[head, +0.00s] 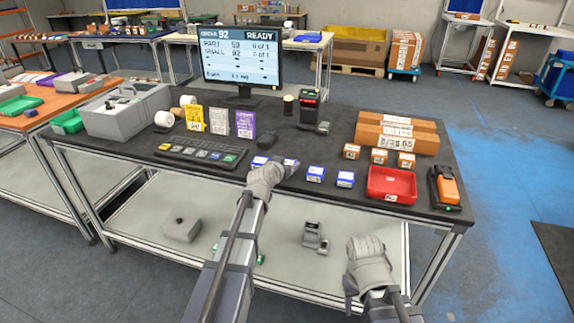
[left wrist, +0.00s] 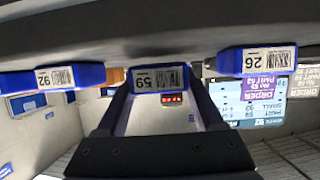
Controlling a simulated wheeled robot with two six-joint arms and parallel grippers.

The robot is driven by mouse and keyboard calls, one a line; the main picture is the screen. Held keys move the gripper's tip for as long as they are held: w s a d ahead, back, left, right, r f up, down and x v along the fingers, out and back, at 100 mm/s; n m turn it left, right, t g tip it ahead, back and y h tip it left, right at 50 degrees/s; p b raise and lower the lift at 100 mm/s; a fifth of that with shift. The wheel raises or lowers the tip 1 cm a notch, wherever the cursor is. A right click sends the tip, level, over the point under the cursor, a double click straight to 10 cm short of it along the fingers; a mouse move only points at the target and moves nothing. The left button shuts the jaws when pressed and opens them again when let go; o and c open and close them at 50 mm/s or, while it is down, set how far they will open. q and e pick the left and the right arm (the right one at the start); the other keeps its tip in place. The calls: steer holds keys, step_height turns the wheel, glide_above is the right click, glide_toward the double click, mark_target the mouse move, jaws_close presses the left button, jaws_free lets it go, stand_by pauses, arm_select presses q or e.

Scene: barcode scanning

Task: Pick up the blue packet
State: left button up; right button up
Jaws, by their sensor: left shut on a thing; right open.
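Several small blue packets with white barcode labels lie in a row near the front of the black table. My left gripper (head: 284,168) reaches over the front edge and is shut on one blue packet (head: 292,161). In the left wrist view this packet (left wrist: 158,78) sits between the two fingers, with its label facing the camera. Another blue packet (left wrist: 257,60) and a further one (left wrist: 50,78) lie on either side of it. To the right in the head view are two more packets (head: 315,173). My right gripper (head: 366,248) is open and empty, in front of the table edge.
A keyboard (head: 200,155) lies left of the packets. A red tray (head: 391,184), small brown boxes (head: 379,156) and an orange device (head: 445,186) stand to the right. A monitor (head: 241,58) and a scanner stand (head: 309,110) are behind.

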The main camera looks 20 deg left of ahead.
mark_target(287, 162)
arm_select(q)
step_height(287, 162, up, 9)
steer(key=p, duration=0.8)
arm_select(e)
step_height(287, 162, up, 9)
